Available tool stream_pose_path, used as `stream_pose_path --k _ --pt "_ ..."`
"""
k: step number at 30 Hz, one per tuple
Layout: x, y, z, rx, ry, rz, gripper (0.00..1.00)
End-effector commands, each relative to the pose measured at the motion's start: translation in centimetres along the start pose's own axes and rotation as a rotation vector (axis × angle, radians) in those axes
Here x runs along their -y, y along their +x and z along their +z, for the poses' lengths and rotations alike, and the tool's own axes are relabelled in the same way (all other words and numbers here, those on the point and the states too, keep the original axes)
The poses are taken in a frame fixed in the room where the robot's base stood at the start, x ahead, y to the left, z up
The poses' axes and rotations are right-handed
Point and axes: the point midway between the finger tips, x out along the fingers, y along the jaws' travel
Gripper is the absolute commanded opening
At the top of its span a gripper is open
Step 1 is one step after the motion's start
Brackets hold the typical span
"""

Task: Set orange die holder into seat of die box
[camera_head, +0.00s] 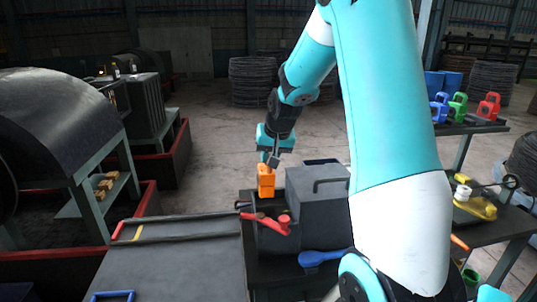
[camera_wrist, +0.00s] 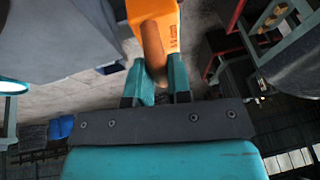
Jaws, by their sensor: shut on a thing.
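The orange die holder (camera_head: 266,181) hangs below my gripper (camera_head: 271,160) in the head view, upright above the left part of the die box. My gripper is shut on it. In the wrist view the die holder (camera_wrist: 160,25) is at the top, and its brownish round stub is between the teal fingers (camera_wrist: 160,85). The die box (camera_head: 318,200) is a dark grey block with a handle on top. A red lever (camera_head: 270,222) sits at its front left. The seat cannot be made out; it may be hidden behind or below the holder.
A blue tool (camera_head: 320,257) lies in front of the box. A dark flat bed (camera_head: 180,265) extends to the left. Blue, green and red holders (camera_head: 458,106) stand on a shelf at right. A yellow object (camera_head: 475,205) lies on the right table.

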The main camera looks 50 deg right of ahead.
Motion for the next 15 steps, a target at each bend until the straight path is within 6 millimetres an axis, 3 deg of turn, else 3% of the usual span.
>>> stream_pose_path --k 15 --pt "-0.4 3.9 1.5 -0.004 -0.005 -0.003 0.00"
